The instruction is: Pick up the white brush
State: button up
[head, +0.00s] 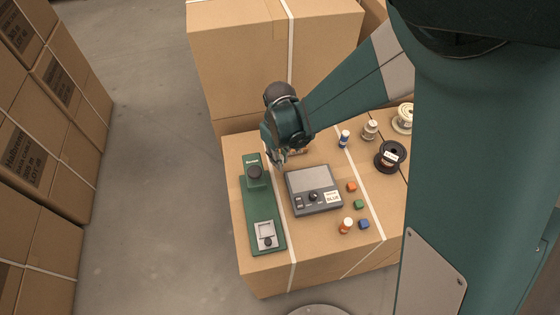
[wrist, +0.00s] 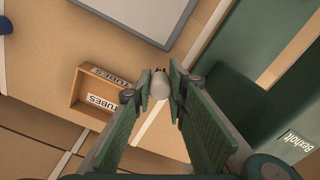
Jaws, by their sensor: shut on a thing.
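My gripper (wrist: 161,84) is shut on the white brush (wrist: 159,88) in the wrist view. The brush shows as a pale rounded piece with a small dark tip between the fingertips. Most of its length is hidden or seen end-on. In the head view my gripper (head: 279,157) is over the far left part of the carton top, just beyond the green device. I cannot make out the brush there, and I cannot tell whether it is clear of the surface.
A small box labelled TUBES (wrist: 76,92) is left of the fingers in the wrist view. The green device (head: 258,206) and a grey scale (head: 327,207) stand close by.

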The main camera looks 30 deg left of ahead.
jog(key=shift+r+p, duration=0.5)
jog(key=shift+r, duration=3.4)
